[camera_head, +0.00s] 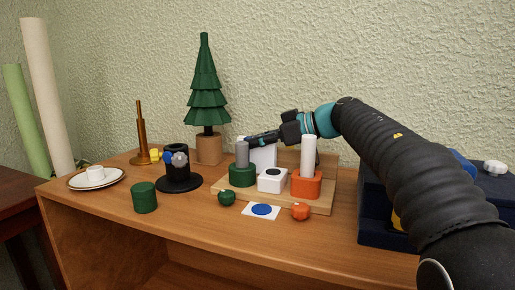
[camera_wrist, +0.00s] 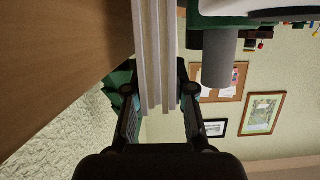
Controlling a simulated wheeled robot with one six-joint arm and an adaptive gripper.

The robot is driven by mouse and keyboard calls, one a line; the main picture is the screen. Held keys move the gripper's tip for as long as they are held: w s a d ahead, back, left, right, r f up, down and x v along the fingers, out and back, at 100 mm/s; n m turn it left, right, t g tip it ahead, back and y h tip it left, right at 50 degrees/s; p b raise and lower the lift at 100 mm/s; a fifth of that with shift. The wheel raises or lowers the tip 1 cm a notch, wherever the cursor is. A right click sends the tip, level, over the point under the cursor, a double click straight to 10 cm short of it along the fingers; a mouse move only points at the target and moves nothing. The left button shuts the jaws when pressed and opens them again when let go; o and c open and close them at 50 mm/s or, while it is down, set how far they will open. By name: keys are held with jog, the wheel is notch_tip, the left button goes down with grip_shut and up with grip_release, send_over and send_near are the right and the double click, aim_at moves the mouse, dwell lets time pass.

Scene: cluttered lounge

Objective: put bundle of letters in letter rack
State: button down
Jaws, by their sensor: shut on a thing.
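My gripper (camera_head: 250,139) reaches in from the right over the wooden cabinet, behind the blocks on the board. In the wrist view my gripper (camera_wrist: 158,100) is shut on the bundle of letters (camera_wrist: 155,55), a stack of pale, thin sheets seen edge-on. In the head view the bundle shows as a white patch (camera_head: 264,154) under the gripper, partly hidden by a grey peg. A brown upright wooden piece (camera_head: 291,158) stands just right of the bundle; I cannot tell whether it is the letter rack. Any contact below the bundle is hidden.
A wooden board (camera_head: 235,195) bears a green block (camera_head: 242,176), white block (camera_head: 272,181) and orange block (camera_head: 306,186) with pegs. A green tree (camera_head: 206,95) stands behind left. A dark blue box (camera_head: 375,207) is at right.

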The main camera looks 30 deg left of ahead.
jog(key=shift+f, duration=0.1)
jog(key=c, duration=1)
grip_release()
jog(key=shift+f, duration=0.1)
jog(key=shift+d+r, duration=0.25)
jog(key=shift+d, duration=0.05)
jog(key=p+v, duration=0.1)
jog(key=v, duration=0.6)
